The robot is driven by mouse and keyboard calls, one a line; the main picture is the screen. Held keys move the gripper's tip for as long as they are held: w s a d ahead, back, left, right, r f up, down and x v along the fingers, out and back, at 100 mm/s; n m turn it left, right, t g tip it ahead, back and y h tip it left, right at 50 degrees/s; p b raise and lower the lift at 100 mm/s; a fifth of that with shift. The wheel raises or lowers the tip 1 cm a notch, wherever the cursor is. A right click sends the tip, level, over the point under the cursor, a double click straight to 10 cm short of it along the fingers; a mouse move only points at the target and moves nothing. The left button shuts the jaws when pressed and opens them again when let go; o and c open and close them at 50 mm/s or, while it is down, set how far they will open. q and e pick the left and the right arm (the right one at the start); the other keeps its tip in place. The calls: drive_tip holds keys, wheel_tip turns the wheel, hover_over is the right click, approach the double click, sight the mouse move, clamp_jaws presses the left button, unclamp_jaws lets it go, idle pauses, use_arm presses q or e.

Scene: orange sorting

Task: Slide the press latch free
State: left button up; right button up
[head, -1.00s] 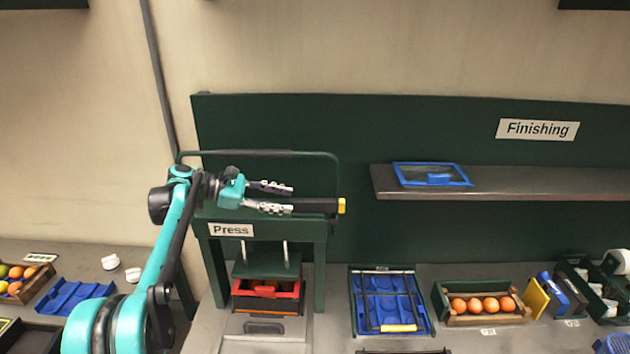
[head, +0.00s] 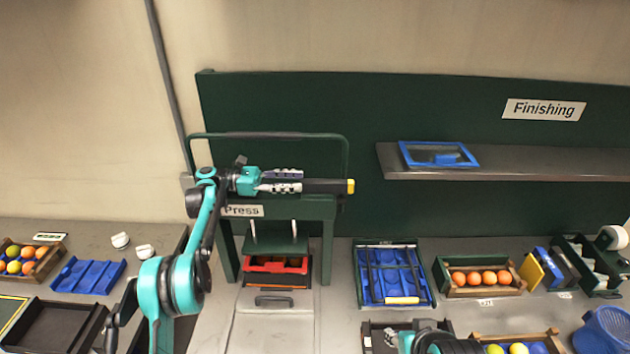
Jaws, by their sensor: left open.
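The green press (head: 328,235) stands at centre left with its "Press" label (head: 243,211) on the top beam. A dark bar with a yellow tip (head: 351,186) lies level along the top of the press and sticks out to the right; it looks like the latch. My left gripper (head: 300,181) is open and points right, its two fingers one above the other at the bar's left part. The lower finger overlaps the bar in the picture; I cannot tell whether it touches.
A red crate (head: 262,263) sits under the press plate. A green guard rail (head: 346,165) arches behind the bar. A shelf (head: 520,167) with a blue-framed tray (head: 404,153) is at the right. A blue divided tray (head: 376,293) and an orange crate (head: 441,273) stand right of the press.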

sight(315, 181)
use_arm(q)
drive_tip(key=d, duration=0.6)
drive_tip(key=shift+d+p, duration=0.25)
drive_tip(key=shift+p, duration=0.1)
